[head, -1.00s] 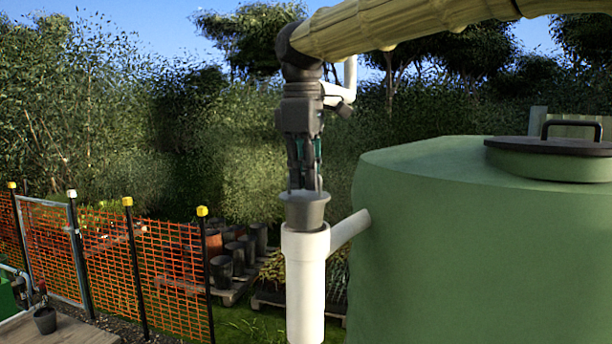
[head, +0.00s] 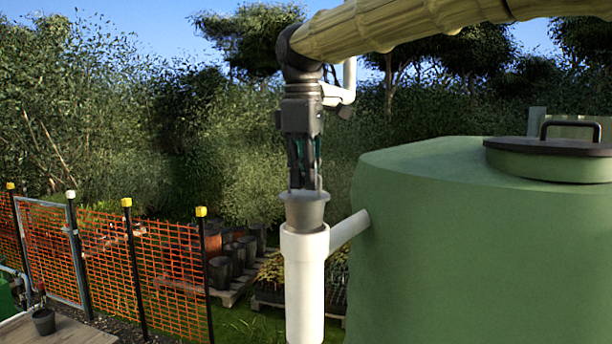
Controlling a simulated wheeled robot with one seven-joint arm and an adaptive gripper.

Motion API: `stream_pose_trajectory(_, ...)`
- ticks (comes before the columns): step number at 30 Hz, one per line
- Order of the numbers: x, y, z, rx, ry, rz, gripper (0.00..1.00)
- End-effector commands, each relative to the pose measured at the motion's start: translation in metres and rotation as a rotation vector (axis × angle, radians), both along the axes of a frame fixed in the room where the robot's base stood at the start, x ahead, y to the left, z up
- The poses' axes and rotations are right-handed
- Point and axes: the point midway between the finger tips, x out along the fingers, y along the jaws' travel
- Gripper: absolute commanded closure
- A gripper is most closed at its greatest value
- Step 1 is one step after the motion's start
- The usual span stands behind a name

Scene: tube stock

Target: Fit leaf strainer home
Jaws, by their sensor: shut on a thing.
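The leaf strainer (head: 305,212) is a grey tapered cup with a wide rim, roughly upright. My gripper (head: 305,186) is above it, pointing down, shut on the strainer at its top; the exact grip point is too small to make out. The strainer's lower end is at the mouth of the white downpipe (head: 304,285), and its tapered body stands up above the pipe's collar. Whether its hidden lower end touches the inside of the collar I cannot tell.
A white side branch (head: 349,229) joins the pipe to the large green tank (head: 480,255) on the right, which has a dark-rimmed lid (head: 555,160). Orange mesh fencing (head: 165,265) stands at left. Pots (head: 235,255) sit on pallets behind the pipe.

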Motion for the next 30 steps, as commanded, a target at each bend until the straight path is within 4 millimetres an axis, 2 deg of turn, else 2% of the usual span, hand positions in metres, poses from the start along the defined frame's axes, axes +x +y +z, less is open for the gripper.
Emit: stream_pose_trajectory(30,-0.001,0.000,-0.010,0.004,0.016,0.001,1.00)
